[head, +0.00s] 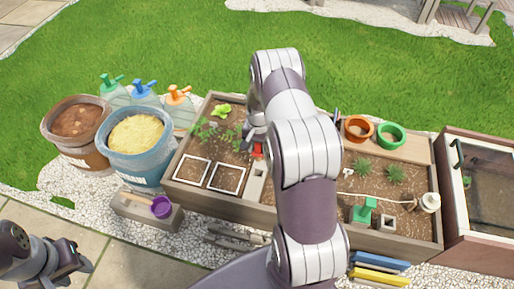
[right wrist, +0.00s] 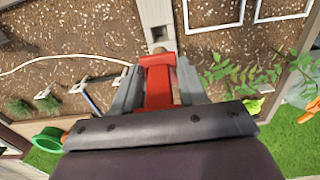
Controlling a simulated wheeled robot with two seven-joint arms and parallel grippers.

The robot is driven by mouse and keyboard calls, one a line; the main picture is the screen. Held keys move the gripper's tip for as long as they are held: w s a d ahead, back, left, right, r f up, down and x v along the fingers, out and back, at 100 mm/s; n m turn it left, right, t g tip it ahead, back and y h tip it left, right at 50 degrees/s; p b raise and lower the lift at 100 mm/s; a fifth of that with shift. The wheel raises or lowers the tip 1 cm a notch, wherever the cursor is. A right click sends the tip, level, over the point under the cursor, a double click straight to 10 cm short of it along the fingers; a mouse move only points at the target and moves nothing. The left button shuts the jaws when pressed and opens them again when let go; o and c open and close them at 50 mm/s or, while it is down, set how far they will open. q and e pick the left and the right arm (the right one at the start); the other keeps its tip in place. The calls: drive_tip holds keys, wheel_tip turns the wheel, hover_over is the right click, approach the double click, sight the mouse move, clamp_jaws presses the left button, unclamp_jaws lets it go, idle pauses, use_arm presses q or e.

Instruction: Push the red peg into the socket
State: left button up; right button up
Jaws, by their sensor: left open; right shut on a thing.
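The red peg (head: 257,151) is held in my right gripper (right wrist: 157,80), which is shut on it. In the right wrist view the red peg (right wrist: 158,88) lies between the two grey fingers. A pale grey block with a dark opening, apparently the socket (right wrist: 158,12), is just beyond its far end. In the head view the socket block (head: 255,188) stands in the planter right beside the peg. Whether the peg touches the opening, I cannot tell. My right arm hides part of the planter there. My left gripper (head: 84,266) is open and empty over the paving at the lower left.
The wooden planter (head: 225,208) holds soil, seedlings and two white square frames (head: 190,170). A green block (head: 365,211), small pots (head: 390,136) and a white cord lie right of my arm. Buckets (head: 140,165) and spray bottles stand left.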

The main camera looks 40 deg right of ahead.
sight(258, 159)
wheel_tip(258, 159, down, 6)
drive_tip(key=b, duration=0.5)
drive_tip(key=shift+f, duration=0.45)
drive_tip(key=shift+f+b, duration=1.85)
drive_tip(key=shift+f, duration=1.1)
drive_tip(key=o, duration=1)
wheel_tip(258, 159, up, 13)
drive_tip(key=p, duration=0.7)
drive_tip(key=shift+f+p, duration=0.15)
drive_tip(key=shift+p, duration=0.2)
